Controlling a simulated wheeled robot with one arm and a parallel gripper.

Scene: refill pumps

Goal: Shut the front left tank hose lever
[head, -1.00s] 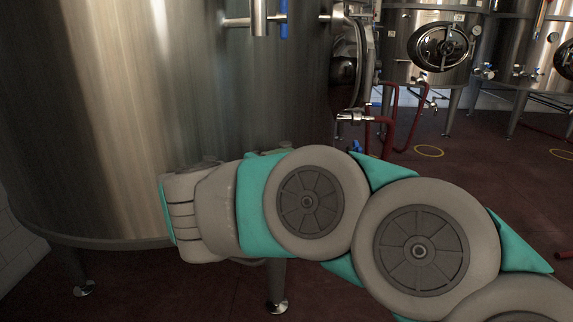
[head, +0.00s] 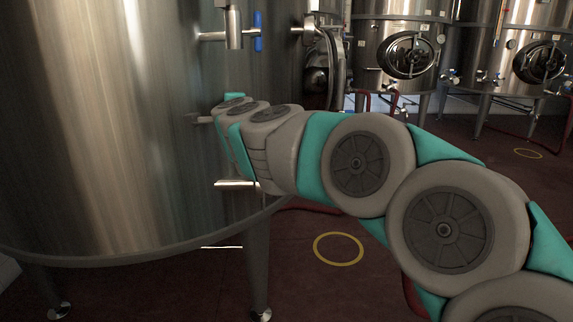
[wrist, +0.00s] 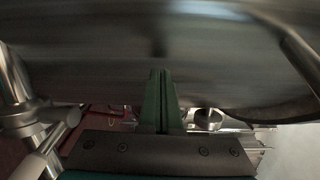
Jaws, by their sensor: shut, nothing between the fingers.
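The large steel tank (head: 130,130) fills the left of the head view. A blue lever (head: 257,31) hangs upright beside a steel valve pipe (head: 234,28) high on its front. I cannot tell whether this is the hose lever; no hose shows on it. My arm covers the lower fittings on the tank's right side. In the wrist view my gripper (wrist: 160,98) has its green fingers together, empty, pointing at the blurred tank wall (wrist: 130,60). A steel pipe fitting (wrist: 18,100) with a pale bar (wrist: 62,130) stands left of the fingers, apart from them.
A steel pipe (head: 237,184) sticks out below my wrist. A round steel fitting (wrist: 208,119) is right of my fingers. Tank legs (head: 257,270) stand below. More tanks (head: 400,55) are behind. Red hoses run on the floor (head: 330,285), which has open room around a yellow ring (head: 338,249).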

